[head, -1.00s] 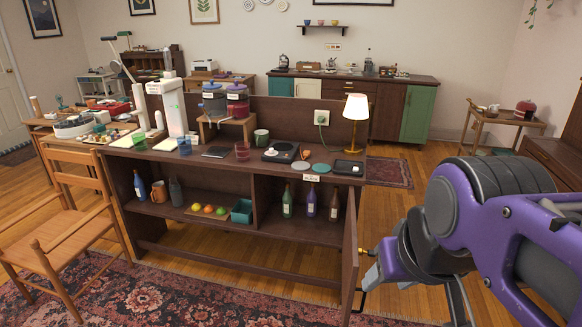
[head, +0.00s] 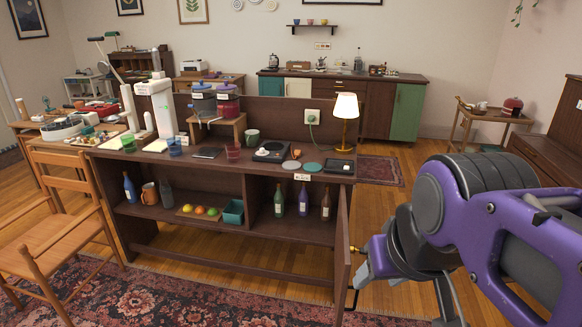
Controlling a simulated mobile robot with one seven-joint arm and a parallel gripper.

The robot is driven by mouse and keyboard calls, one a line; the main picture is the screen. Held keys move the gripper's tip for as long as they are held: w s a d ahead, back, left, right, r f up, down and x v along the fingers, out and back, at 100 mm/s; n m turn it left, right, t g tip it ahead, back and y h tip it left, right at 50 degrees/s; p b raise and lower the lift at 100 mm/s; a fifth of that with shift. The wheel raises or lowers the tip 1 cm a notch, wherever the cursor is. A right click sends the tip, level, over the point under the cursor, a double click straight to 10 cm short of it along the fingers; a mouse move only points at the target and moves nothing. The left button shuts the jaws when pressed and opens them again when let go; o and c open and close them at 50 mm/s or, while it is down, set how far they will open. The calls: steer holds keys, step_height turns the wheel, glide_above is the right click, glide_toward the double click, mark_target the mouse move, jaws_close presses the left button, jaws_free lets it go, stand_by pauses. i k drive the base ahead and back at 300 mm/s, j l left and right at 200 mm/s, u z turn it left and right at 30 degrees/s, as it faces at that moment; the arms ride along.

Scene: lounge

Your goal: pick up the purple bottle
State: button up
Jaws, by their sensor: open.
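The purple bottle (head: 303,200) stands upright on the shelf in the right compartment of the dark wooden cabinet (head: 215,262). It is between a green bottle (head: 279,202) on its left and a dark brown bottle (head: 326,204) on its right, with small gaps between them. My gripper (head: 358,283) is small and partly hidden in the head view, at the end of my purple arm. It is by the outer side of the open cabinet door, to the right of and below the bottle. It holds nothing that I can see.
The cabinet's open door (head: 343,262) sticks out at the right, between my gripper and the bottles. A lit lamp (head: 345,112) stands on the top. A teal box (head: 233,212) is on the left compartment's shelf. A wooden chair (head: 60,215) stands at the left.

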mark_target(303, 196)
steer(key=i+j+u, duration=0.3)
steer(key=i, duration=0.2)
steer(key=i+j+u, duration=0.15)
steer(key=i+u, duration=0.15)
steer(key=i, duration=0.15)
steer(key=i+u, duration=0.25)
steer(key=i, duration=0.25)
